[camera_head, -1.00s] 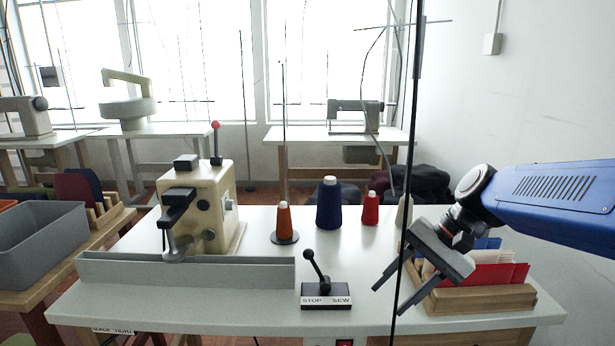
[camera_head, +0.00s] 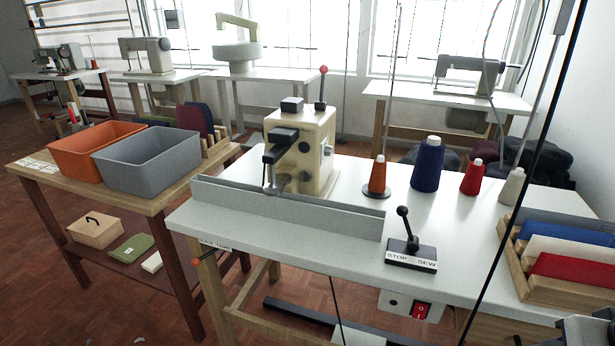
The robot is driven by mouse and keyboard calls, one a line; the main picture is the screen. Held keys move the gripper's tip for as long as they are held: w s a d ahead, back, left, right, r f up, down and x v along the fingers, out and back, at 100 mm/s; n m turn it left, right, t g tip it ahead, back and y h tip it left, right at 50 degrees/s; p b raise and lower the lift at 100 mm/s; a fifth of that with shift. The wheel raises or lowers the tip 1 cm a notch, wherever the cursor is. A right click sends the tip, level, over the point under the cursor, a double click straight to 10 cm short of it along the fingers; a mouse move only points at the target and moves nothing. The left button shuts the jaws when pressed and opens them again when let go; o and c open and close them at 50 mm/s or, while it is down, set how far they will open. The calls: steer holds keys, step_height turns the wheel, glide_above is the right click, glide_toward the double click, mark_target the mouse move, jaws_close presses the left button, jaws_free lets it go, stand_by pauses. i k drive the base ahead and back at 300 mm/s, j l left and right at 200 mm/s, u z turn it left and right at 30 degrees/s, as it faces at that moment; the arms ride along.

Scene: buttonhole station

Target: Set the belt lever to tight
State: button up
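The belt lever (camera_head: 204,257) is a small handle with an orange-red grip under the front left edge of the sewing table. It slants down to the left. A small white label (camera_head: 215,246) sits just above it on the table edge; it appears to read SLACK on the left and TIGHT on the right. The lever's grip lies toward the left, SLACK end. My gripper (camera_head: 588,331) shows only in part at the bottom right corner, far from the lever. Its fingers are cut off by the picture edge, so its opening cannot be told.
A STOP/SEW lever (camera_head: 409,238) stands on the table beside a long grey trough (camera_head: 285,207). The buttonhole machine (camera_head: 305,150) is behind. A red switch (camera_head: 420,310) sits under the table. A side bench with orange (camera_head: 92,160) and grey bins (camera_head: 155,165) stands left.

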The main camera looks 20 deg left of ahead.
mark_target(195, 261)
steer(key=i+j+u, duration=0.1)
steer(key=u, duration=0.35)
steer(key=i+j+u, duration=0.15)
steer(key=u, duration=0.3)
steer(key=i+j+u, duration=0.15)
steer(key=u, duration=0.3)
steer(key=i+u, duration=0.15)
steer(key=u, duration=0.3)
